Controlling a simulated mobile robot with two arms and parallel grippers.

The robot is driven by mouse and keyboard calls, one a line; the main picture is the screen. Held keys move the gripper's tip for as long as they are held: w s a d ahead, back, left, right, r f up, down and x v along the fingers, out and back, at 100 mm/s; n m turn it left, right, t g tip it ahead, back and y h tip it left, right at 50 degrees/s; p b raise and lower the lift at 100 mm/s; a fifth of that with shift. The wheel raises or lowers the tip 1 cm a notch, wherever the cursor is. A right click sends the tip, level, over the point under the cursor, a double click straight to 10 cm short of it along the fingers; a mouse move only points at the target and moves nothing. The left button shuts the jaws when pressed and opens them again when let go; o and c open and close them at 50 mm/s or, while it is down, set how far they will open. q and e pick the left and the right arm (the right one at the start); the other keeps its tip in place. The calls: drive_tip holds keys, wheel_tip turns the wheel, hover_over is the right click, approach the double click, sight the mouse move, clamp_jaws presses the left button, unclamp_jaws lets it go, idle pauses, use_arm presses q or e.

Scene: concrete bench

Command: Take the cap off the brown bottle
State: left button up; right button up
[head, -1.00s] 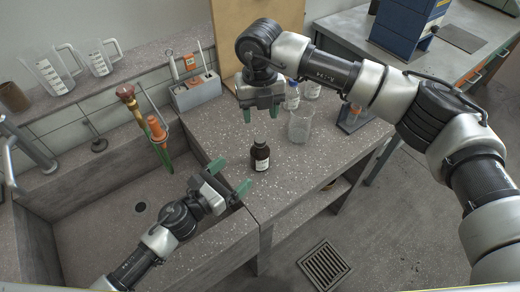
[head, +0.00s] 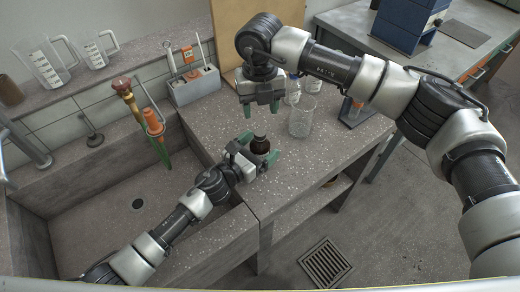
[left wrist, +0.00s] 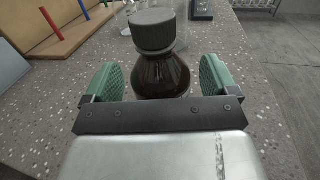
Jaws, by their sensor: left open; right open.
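The brown bottle (head: 260,145) stands upright on the speckled bench, with its dark ribbed cap (left wrist: 153,30) on. In the left wrist view the bottle's brown body (left wrist: 160,75) shows between the green finger pads. My left gripper (head: 257,153) is open around the bottle, with one finger on each side; a gap shows on both sides in the left wrist view. It hides the lower part of the bottle in the head view. My right gripper (head: 261,108) is open and empty, pointing down above and behind the bottle.
A glass beaker (head: 301,117) stands behind and right of the bottle, with white-labelled bottles (head: 293,90) further back. A sink (head: 110,215) lies to the left. A grey caddy (head: 195,85) stands at the back. The bench front right of the bottle is clear.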

sight(260, 132)
use_arm(q)
drive_tip(key=shift+w+d, duration=0.15)
drive_tip(key=c, duration=1.6)
clamp_jaws()
use_arm(e)
drive_tip(key=m, duration=0.8)
drive_tip(key=shift+f+m, duration=0.5)
wheel_tip(260, 132, down, 7)
